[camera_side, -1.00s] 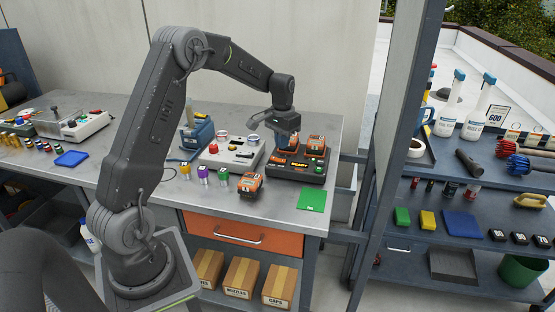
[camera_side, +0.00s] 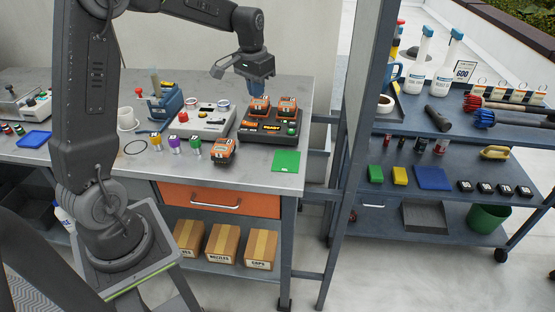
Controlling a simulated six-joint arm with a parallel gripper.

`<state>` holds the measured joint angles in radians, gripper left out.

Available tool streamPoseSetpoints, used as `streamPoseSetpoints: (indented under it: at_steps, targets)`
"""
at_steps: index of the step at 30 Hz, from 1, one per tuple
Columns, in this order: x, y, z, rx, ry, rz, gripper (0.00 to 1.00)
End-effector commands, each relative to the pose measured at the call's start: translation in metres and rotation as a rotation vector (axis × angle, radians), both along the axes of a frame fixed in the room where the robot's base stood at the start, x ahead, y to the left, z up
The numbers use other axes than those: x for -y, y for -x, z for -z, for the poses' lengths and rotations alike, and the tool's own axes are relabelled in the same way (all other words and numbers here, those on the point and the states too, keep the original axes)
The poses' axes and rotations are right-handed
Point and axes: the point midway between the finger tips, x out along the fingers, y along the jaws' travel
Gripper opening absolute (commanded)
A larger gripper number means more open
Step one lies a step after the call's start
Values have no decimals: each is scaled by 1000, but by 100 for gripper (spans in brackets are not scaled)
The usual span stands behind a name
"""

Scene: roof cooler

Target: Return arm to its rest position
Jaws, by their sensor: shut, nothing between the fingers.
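My arm reaches in from the upper left over the metal workbench (camera_side: 235,168). My gripper (camera_side: 257,91) hangs at its end, pointing down, above the dark charger station (camera_side: 262,133). It is shut and empty. Two orange-and-black battery packs, a left one (camera_side: 260,104) and a right one (camera_side: 287,106), sit on the charger station just under my gripper. A third orange pack (camera_side: 222,149) lies on the bench in front of the station.
A grey control box (camera_side: 202,122), several small coloured-top bottles and a green pad (camera_side: 286,161) are on the bench. A post (camera_side: 362,130) and a loaded shelf cart (camera_side: 450,200) stand at the right. Open space lies above the bench between my gripper and the post.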

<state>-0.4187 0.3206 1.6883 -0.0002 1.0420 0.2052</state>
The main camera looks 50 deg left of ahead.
Motion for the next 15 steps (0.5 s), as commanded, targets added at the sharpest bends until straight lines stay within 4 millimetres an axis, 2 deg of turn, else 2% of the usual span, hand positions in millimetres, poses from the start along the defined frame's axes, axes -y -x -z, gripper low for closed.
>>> streamPoseSetpoints:
  at_steps: [1,6,10,15]
  targets:
    - [21,12,-18,33,-12,22,0]
    - [78,57,-54,121,-35,71,0]
    - [115,98,-70,192,-44,108,0]
    - [153,154,-76,286,-44,157,0]
